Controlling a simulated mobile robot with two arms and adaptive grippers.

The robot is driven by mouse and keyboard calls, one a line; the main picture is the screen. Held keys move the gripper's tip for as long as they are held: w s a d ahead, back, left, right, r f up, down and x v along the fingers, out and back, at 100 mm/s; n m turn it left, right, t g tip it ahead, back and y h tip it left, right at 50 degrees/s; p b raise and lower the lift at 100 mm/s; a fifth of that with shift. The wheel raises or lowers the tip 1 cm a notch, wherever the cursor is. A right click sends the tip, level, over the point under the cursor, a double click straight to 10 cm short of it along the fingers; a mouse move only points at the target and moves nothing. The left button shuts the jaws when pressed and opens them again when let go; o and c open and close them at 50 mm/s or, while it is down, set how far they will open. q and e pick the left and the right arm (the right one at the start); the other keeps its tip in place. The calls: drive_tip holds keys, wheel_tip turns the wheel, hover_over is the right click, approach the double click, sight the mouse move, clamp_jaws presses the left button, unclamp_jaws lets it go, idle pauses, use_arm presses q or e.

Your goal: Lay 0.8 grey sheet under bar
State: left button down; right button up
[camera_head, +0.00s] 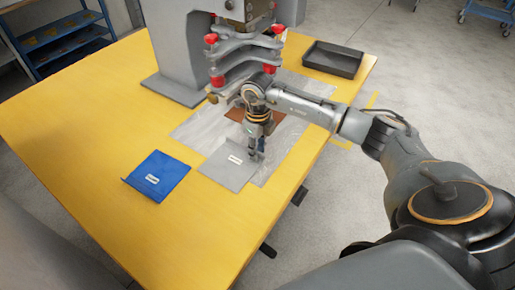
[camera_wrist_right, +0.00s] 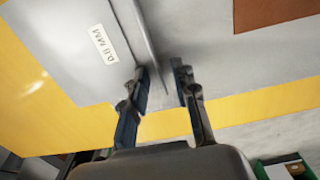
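The grey sheet (camera_head: 226,170) lies flat at the front of the yellow table, overlapping the grey mat. Its white label reads 0.8 MM in the right wrist view (camera_wrist_right: 60,50), where a raised lip runs along one edge. My right gripper (camera_head: 257,154) points down at the sheet's right edge. Its fingers (camera_wrist_right: 165,82) are apart, one on each side of the lip; contact is not clear. The press bar (camera_head: 240,72) with red knobs stands behind, partly hidden by my right arm. My left gripper is out of view.
A blue sheet (camera_head: 158,176) with a label lies left of the grey one. A brown piece (camera_head: 236,114) lies on the mat (camera_head: 195,128) below the press. A black tray (camera_head: 332,59) stands at the back right. The table's left side is clear.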

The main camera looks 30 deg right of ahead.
drive_tip(key=shift+r, duration=0.3)
wheel_tip(320, 180, up, 12)
drive_tip(key=shift+f, duration=0.15)
idle(0.4)
